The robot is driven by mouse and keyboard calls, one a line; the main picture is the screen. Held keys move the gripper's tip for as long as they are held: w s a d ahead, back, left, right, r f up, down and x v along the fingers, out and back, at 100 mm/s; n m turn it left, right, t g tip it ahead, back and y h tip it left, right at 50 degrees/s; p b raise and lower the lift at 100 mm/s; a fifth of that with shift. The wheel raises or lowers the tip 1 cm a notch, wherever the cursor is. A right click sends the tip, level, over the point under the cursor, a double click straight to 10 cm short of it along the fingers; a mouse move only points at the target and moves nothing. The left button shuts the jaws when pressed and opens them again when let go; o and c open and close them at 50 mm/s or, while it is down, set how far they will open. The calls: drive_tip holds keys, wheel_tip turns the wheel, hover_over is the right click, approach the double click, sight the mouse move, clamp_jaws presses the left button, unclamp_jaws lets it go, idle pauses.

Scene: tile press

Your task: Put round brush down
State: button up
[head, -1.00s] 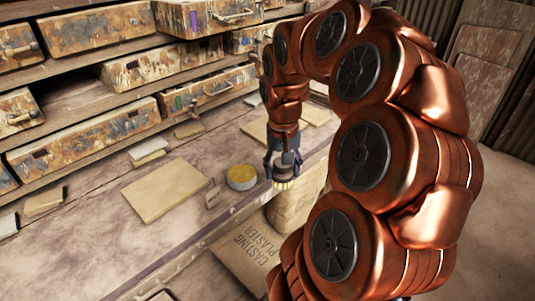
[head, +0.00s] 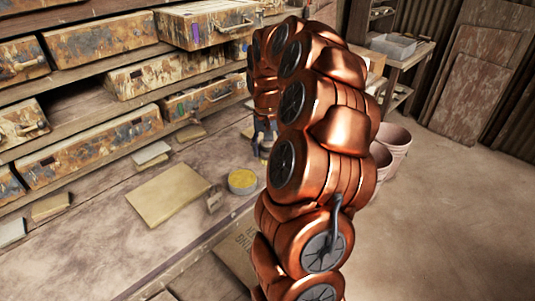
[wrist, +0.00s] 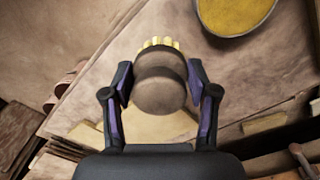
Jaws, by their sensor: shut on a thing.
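The round brush (wrist: 160,88) has a grey-brown round body and pale yellow bristles. In the wrist view my gripper (wrist: 160,80) is shut on it, one finger on each side. In the head view my gripper (head: 264,136) is over the workbench (head: 115,222), behind and to the right of a round tin with yellow contents; my arm partly hides it, and the bristles cannot be made out there. Whether the brush touches the bench cannot be told.
The round yellow tin (head: 242,181) stands near the bench's front edge; it also shows in the wrist view (wrist: 235,12). A tan board (head: 167,193) lies left of it, with a small tag-like piece (head: 214,198) between. Worn drawers (head: 90,137) line the back. Pink buckets (head: 396,140) stand on the floor.

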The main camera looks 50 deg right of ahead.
sight(267, 156)
drive_tip(key=shift+w+d+f, duration=0.1)
drive_tip(key=shift+w, duration=0.05)
wheel_tip(267, 156, down, 2)
drive_tip(key=shift+f+p, duration=0.25)
drive_tip(key=shift+p, duration=0.45)
drive_tip(key=shift+f, duration=0.4)
drive_tip(key=shift+f, duration=0.2)
drive_tip(key=o, duration=1)
drive_tip(key=shift+r, duration=0.15)
